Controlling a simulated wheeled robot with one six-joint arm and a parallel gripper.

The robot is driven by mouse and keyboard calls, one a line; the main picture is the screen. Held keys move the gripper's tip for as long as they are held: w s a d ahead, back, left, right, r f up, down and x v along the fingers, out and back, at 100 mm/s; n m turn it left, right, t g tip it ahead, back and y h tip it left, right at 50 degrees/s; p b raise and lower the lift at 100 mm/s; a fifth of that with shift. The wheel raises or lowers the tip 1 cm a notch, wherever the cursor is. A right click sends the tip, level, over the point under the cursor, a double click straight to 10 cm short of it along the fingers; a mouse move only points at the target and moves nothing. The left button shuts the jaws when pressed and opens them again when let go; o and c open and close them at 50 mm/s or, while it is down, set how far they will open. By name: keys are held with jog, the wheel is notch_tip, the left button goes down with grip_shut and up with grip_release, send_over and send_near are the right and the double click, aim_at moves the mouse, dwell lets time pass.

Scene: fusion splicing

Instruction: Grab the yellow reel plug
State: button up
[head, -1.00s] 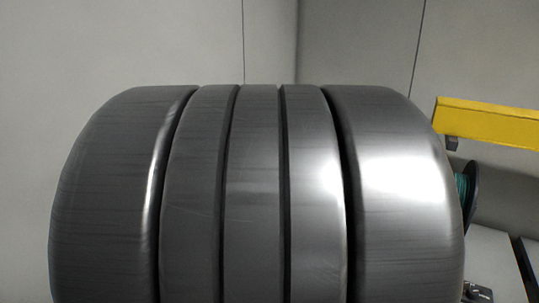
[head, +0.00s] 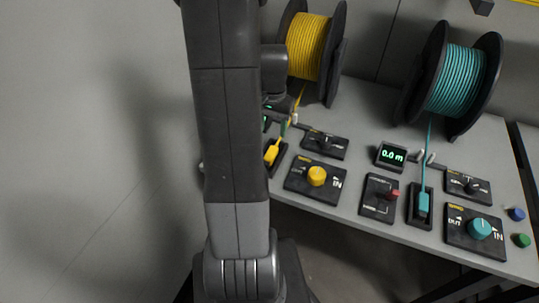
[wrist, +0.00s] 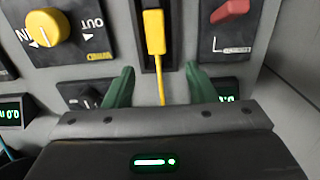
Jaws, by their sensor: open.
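The yellow reel plug (wrist: 154,32) sits in a dark slotted holder (wrist: 174,22) in the wrist view. Its yellow cable runs down the picture between my fingers. The plug (head: 271,153) also shows in the head view, just right of my arm, in its holder on the bench. My gripper (wrist: 160,84) is open, with one green finger on each side of the cable. The plug's body lies beyond the fingertips in the picture, and I see no contact with it. In the head view my arm hides part of the gripper.
The yellow cable reel (head: 306,45) stands behind the plug, and a teal reel (head: 462,80) stands to the right. A yellow knob (head: 317,176), a red switch (head: 394,194) and a teal plug (head: 424,203) are on the grey bench (head: 343,217).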

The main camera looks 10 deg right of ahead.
aim_at(274, 147)
jog(key=shift+d+f, duration=0.15)
jog(key=shift+f, duration=1.85)
jog(key=shift+d+f, duration=0.15)
jog(key=shift+f, duration=1.8)
grip_shut()
